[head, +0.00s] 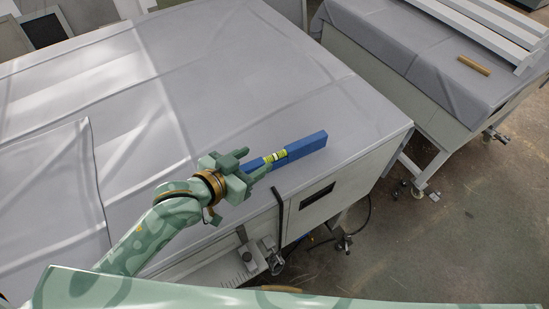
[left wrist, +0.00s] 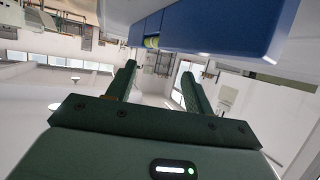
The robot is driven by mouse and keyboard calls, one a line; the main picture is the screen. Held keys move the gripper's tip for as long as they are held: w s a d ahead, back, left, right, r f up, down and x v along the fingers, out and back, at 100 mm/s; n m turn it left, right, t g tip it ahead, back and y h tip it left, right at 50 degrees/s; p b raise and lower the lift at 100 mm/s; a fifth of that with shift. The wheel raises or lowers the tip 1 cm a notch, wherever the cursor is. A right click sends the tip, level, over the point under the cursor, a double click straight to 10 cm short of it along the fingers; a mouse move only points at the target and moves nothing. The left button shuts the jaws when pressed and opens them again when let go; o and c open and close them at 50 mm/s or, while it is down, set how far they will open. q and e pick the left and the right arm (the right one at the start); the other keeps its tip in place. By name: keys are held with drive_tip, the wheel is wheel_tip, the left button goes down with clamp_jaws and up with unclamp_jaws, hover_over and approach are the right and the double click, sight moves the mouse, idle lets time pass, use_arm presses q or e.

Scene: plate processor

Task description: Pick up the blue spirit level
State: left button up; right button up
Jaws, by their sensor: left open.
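The blue spirit level (head: 305,145) lies on the grey-covered table near its front edge, with a yellow-green vial section around its middle. My left gripper (head: 251,163) is at the level's left end, its fingers open and partly hiding that end. In the left wrist view the level (left wrist: 220,25) crosses the top, beyond the tips of the two open fingers (left wrist: 160,78). Nothing is seen held between them. Whether a finger touches the level I cannot tell. My right gripper is not in view.
The table's cover (head: 230,70) is wide and clear around the level. A black strap (head: 279,215) and metal fittings hang at its front edge. A second covered table (head: 430,60) stands at the right, with a small wooden block (head: 473,66) and white rails on it.

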sight(272, 156)
use_arm(q)
drive_tip(key=w+d+f+b, duration=0.1)
drive_tip(key=w+d+f, duration=0.2)
drive_tip(key=shift+w+d+f, duration=0.15)
drive_tip(key=shift+w+d, duration=0.05)
drive_tip(key=shift+w, duration=0.15)
drive_tip(key=shift+s, duration=0.1)
drive_tip(key=shift+c, duration=0.9)
clamp_jaws()
